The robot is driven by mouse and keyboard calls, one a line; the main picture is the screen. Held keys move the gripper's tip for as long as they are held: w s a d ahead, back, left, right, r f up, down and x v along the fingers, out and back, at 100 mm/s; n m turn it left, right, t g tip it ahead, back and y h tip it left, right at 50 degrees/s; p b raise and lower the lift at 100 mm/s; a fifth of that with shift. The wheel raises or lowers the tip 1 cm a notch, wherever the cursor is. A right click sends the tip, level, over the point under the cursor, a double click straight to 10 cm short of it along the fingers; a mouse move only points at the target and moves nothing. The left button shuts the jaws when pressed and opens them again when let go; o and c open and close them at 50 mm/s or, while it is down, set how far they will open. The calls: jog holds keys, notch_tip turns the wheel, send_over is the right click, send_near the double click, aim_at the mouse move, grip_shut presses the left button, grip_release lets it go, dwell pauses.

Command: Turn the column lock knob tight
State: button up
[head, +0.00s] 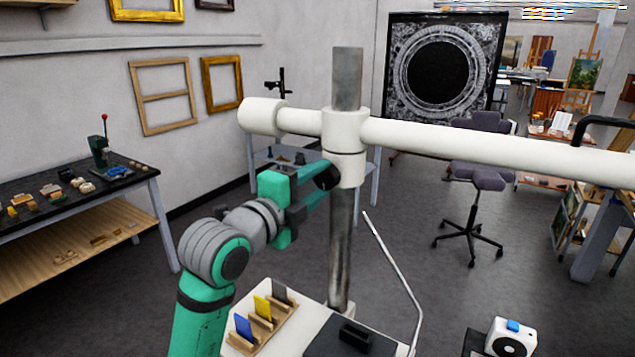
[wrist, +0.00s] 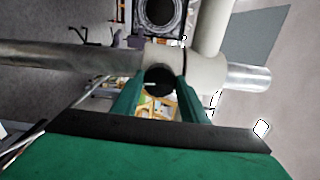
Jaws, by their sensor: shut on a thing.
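The metal column (head: 341,240) stands upright, and a white collar (head: 345,150) carrying a long white horizontal arm sits around its upper part. The black lock knob (head: 327,175) is on the collar's left side. My gripper (head: 318,186) reaches in from the left with its green fingers at the knob. In the wrist view the dark round knob (wrist: 158,81) lies between the tips of my gripper (wrist: 160,92), one finger on each side, shut on it. The fingers partly hide the knob in the head view, and its turn angle cannot be told.
A white base (head: 310,315) with colored cards in a wooden holder (head: 263,318) is below the column. A thin bent rod (head: 395,262) rises beside it. A workbench (head: 75,195) is at left, a swivel chair (head: 475,205) behind at right. Open floor lies between.

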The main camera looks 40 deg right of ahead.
jog(key=shift+f, duration=0.1)
jog(key=o, duration=1)
jog(key=shift+o, duration=0.2)
jog(key=shift+a, duration=0.15)
jog(key=v, duration=1)
jog(key=shift+s+a, duration=0.2)
